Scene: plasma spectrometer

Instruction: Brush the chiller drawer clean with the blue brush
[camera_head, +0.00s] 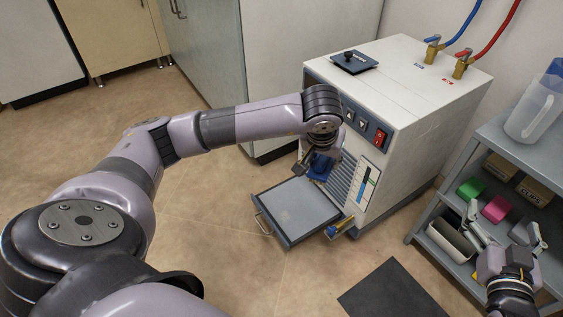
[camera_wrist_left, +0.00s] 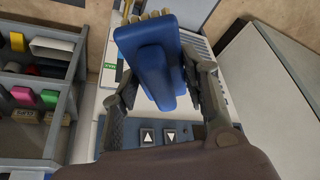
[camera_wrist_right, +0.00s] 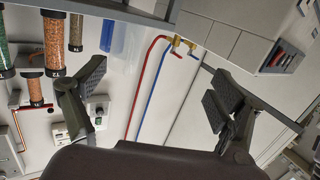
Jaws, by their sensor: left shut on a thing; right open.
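The chiller drawer (camera_head: 297,206) is pulled out low from the front of the white chiller (camera_head: 425,85), its flat grey inside facing up. My left gripper (camera_head: 312,160) is shut on the blue brush (camera_head: 321,168). The brush is at the drawer's chiller end; whether it touches the drawer cannot be told. In the left wrist view the blue brush (camera_wrist_left: 152,62) sits between the fingers, with tan bristles at its far end. My right gripper (camera_head: 507,236) is open and empty beside the grey shelf; its spread fingers also show in the right wrist view (camera_wrist_right: 155,100).
The grey shelf (camera_head: 480,175) at the right holds coloured blocks, boxes and a clear jug (camera_head: 535,110). A dark mat (camera_head: 397,292) lies on the floor. The floor left of the drawer is clear.

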